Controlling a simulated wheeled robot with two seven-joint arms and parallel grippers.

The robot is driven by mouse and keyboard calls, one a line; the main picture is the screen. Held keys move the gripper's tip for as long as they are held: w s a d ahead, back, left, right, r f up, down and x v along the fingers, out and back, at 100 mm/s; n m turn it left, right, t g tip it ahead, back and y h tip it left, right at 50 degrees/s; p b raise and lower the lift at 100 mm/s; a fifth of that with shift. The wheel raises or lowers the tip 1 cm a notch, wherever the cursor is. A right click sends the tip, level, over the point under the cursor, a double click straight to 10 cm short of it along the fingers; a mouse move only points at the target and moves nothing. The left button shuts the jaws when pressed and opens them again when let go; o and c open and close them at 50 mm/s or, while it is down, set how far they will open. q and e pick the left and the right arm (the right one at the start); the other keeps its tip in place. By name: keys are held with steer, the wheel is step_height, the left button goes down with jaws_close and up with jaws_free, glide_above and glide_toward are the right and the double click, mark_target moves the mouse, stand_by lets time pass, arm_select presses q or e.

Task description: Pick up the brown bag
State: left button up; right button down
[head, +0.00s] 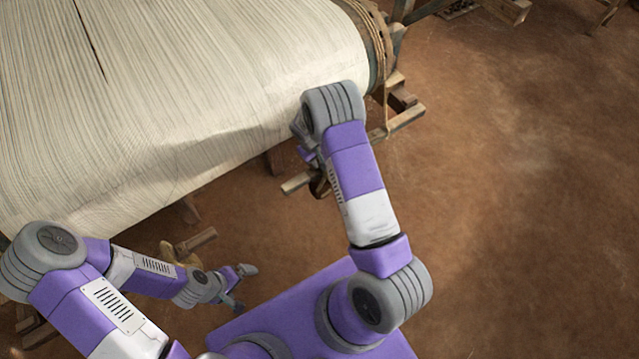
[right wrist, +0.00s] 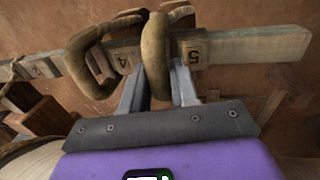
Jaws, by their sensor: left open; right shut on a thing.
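In the right wrist view, my right gripper (right wrist: 168,85) is shut on a thick brown loop (right wrist: 156,55) that passes between its fingers. I cannot tell whether this loop is a handle of the brown bag; no full bag body shows. More brown loops (right wrist: 90,62) hang on the bar to its left. In the head view my right arm hides most of its own gripper; a small brown thing (head: 321,184) shows beside the forearm, by the loom's edge. My left gripper (head: 240,287) is open and empty, low over the dirt floor.
A wooden bar (right wrist: 245,48) with number tags 4 and 5 runs across the right wrist view behind the loops. The loom's pale warp sheet (head: 170,90) fills the upper left of the head view. Wooden beam ends (head: 405,120) jut out. Floor (head: 530,200) at right is clear.

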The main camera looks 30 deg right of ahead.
steer(key=shift+r, duration=0.1)
steer(key=shift+r+p, duration=0.6)
steer(key=shift+r, duration=1.2)
steer(key=shift+s+a+f, duration=0.1)
steer(key=shift+s+a, duration=0.1)
steer(key=shift+a, duration=0.05)
steer(key=s+a+p, duration=0.1)
steer(key=s+a, duration=1)
steer(key=a, duration=0.2)
steer(key=shift+s, duration=0.15)
